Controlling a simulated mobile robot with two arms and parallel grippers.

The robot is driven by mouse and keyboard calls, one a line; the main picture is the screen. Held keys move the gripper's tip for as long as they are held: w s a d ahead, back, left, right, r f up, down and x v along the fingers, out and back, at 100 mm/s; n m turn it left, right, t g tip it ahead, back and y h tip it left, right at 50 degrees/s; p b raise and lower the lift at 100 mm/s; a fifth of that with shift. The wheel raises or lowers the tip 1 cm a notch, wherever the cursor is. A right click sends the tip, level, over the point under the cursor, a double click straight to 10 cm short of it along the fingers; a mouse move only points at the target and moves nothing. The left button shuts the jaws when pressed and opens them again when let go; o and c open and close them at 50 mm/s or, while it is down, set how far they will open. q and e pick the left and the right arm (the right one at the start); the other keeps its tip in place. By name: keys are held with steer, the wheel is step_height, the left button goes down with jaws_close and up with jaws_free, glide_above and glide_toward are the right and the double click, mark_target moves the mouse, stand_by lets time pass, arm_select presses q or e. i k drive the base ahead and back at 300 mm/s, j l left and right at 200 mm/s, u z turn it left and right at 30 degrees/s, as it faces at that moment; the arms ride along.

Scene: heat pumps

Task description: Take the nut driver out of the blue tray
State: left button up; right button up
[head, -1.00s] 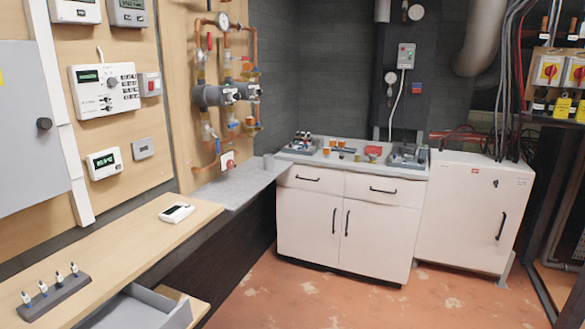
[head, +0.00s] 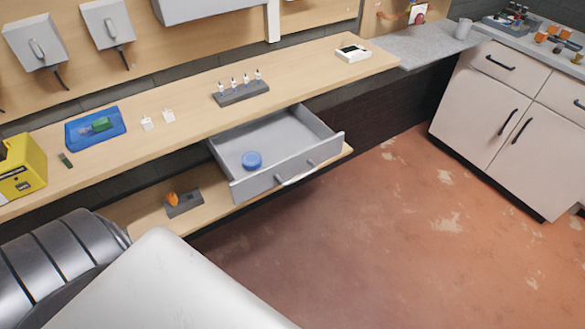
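The blue tray (head: 112,133) lies on the wooden bench at the left. A small green item (head: 101,124) lies in the tray; its shape is too small to make out, so I cannot tell whether it is the nut driver. Neither of my grippers is in view.
The wooden bench (head: 310,78) also holds a yellow box (head: 22,168), two small white blocks and a grey rack (head: 241,93) of several upright pieces. A grey drawer (head: 290,135) stands open below, with a blue round item (head: 252,160) inside. The floor at right is clear.

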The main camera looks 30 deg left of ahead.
mark_target(101, 123)
steer(key=u, duration=2.3)
